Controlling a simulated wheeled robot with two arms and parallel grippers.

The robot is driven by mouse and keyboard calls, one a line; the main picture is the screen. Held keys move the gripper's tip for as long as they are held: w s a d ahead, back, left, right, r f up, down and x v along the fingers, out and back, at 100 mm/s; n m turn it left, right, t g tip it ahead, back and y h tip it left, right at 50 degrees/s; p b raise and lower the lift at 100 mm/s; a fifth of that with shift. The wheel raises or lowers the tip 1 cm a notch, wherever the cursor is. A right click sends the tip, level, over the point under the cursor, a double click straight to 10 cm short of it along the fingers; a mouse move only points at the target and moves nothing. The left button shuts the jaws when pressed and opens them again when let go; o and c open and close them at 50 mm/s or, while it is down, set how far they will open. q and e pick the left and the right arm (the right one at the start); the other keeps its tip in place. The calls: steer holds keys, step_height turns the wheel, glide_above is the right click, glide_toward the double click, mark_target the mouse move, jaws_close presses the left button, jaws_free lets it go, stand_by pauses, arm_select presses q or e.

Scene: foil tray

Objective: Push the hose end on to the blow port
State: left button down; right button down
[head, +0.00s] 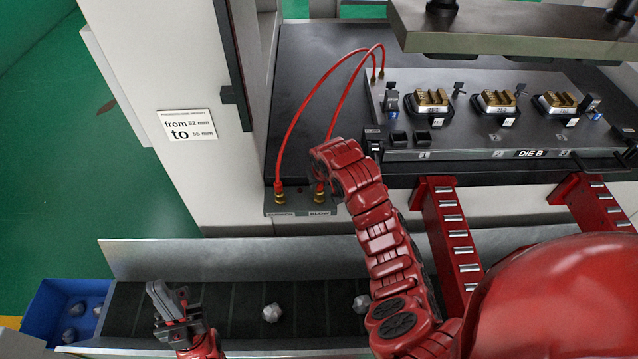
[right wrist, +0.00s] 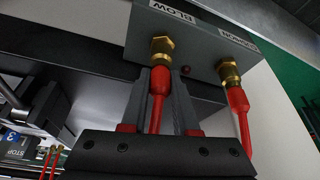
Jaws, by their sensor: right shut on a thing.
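The brass blow port (right wrist: 162,47) sticks out of a grey bracket (right wrist: 190,30) labelled BLOW in the right wrist view; it also shows in the head view (head: 319,198). My right gripper (right wrist: 163,95) is shut on the red hose end (right wrist: 157,88), its fingers on both sides of the hose. The hose end is in line with the port and meets its brass nut; how far it is pushed on I cannot tell. In the head view my right wrist hides these fingers. My left gripper (head: 178,312) is over the conveyor, away from the ports; its finger gap is unclear.
A second red hose (head: 292,125) is on the neighbouring brass port (head: 280,197). Both hoses arch to fittings on the die plate (head: 450,155). A conveyor (head: 230,310) carries grey lumps, with a blue bin (head: 45,300) at its left end. Red rails (head: 452,235) stand right of my right arm.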

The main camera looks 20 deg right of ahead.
stand_by(0.7)
steer(key=c, duration=0.6)
jaws_free()
steer(key=shift+o, duration=0.4)
steer(key=o, duration=0.4)
steer(key=shift+r+p, duration=0.65)
steer(key=shift+r, duration=2.9)
